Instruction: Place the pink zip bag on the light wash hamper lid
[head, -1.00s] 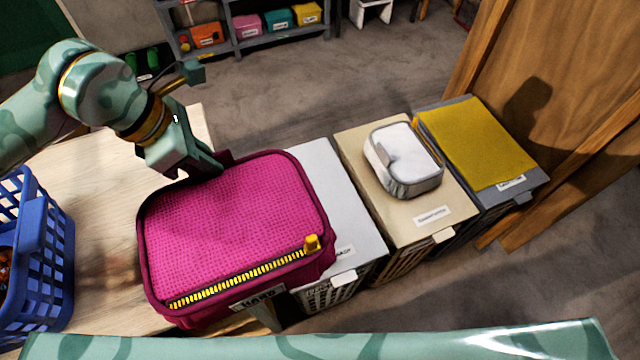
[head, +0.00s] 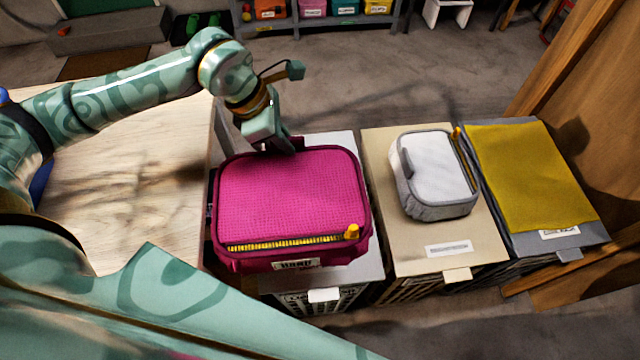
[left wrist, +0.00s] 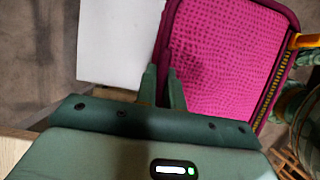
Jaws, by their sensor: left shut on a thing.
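The pink zip bag (head: 290,195) has a dark red rim, a yellow zip and a label on its front. My left gripper (head: 287,146) is shut on its far edge. In the left wrist view the fingers (left wrist: 160,88) pinch the rim of the bag (left wrist: 222,60). The bag is over the white hamper lid (head: 340,268), covering much of it and reaching past its left side. I cannot tell whether it touches the lid. The lid also shows in the left wrist view (left wrist: 118,42). My right gripper is not in view.
A beige hamper lid (head: 385,150) to the right bears a white-grey zip bag (head: 438,170). Beyond it, a grey hamper lid (head: 588,236) bears a yellow cloth (head: 525,175). A wooden table (head: 130,170) stands at the left, and a wooden panel (head: 590,70) at the right.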

